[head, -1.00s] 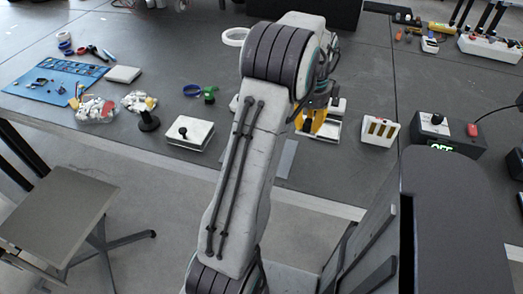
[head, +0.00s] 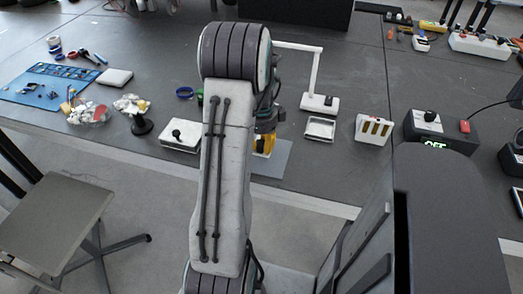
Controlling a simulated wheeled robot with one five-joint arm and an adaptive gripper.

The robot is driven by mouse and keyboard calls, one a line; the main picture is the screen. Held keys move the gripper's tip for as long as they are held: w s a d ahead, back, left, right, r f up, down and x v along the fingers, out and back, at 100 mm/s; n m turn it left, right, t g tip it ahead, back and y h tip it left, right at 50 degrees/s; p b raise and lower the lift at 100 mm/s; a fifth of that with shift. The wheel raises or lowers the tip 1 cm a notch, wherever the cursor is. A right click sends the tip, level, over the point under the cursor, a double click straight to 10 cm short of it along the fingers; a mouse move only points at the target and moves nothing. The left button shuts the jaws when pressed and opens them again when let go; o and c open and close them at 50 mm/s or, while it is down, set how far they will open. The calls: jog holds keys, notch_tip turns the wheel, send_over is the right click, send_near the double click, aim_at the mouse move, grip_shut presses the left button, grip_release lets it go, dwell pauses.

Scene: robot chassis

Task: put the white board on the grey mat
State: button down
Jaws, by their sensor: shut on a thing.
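The grey mat (head: 277,158) is a plain flat sheet at the front edge of the dark table, partly covered by my arm. My gripper (head: 263,147), with yellow fingers, is low over the mat's left part. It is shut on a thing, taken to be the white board. My arm and gripper hide the board, so its tilt and whether it touches the mat cannot be told.
A white shallow tray (head: 320,129) and a white stand (head: 319,103) are right of the mat. A white slotted box (head: 373,129) is farther right. A white box with a black knob (head: 180,135) is left of my arm. The mat's right part is clear.

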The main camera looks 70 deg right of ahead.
jog(key=shift+f, duration=1.55)
jog(key=shift+f, duration=0.2)
jog(key=c, duration=1.1)
grip_release()
jog(key=shift+r, duration=0.1)
jog(key=shift+c, duration=0.2)
jog(key=r, duration=1.2)
jog(key=shift+a+r, duration=0.15)
jog(key=shift+a, duration=0.05)
